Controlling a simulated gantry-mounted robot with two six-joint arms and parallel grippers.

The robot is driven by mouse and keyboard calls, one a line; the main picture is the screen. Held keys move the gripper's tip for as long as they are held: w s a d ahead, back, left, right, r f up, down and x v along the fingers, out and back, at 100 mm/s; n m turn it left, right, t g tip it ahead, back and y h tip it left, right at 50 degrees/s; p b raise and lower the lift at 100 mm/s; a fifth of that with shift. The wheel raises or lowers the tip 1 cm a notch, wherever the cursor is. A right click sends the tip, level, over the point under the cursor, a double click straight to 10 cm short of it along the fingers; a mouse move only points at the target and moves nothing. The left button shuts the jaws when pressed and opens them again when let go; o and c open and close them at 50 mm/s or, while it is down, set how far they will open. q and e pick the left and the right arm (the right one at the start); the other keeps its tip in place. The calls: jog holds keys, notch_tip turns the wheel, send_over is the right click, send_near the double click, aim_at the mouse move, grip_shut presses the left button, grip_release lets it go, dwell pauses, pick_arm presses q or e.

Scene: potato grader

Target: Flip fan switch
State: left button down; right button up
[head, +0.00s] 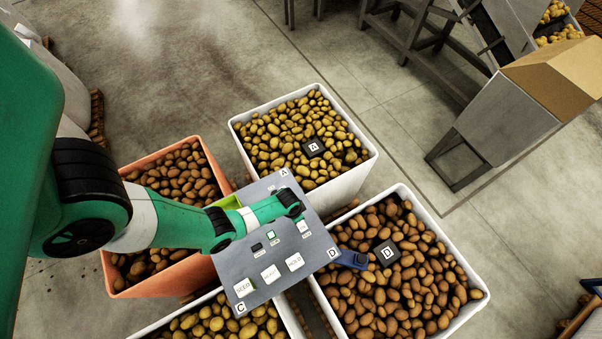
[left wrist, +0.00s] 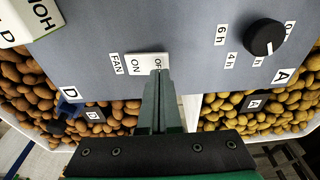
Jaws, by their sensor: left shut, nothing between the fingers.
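The fan switch (left wrist: 138,66) is a white plate on the grey control panel (head: 230,268), with ON and OFF lettering and a FAN label (left wrist: 116,64) beside it. My left gripper (left wrist: 161,77) is shut and empty. Its tips are at the OFF end of the switch in the left wrist view and cover part of that end; I cannot tell whether they touch. In the head view my left arm reaches over the panel from the left, and its fingers are hard to make out. My right gripper is not in view.
A black knob (left wrist: 265,37) with hour marks is on the same panel. White buttons, among them HOLD (head: 294,262), line its near side. Potato crates marked A (head: 372,158) and D (head: 484,296) and an orange crate (head: 122,283) surround the panel.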

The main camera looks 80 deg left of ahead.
pick_arm(q)
jog(key=shift+f+b, duration=0.85)
jog(key=shift+f, duration=0.1)
dwell(0.6)
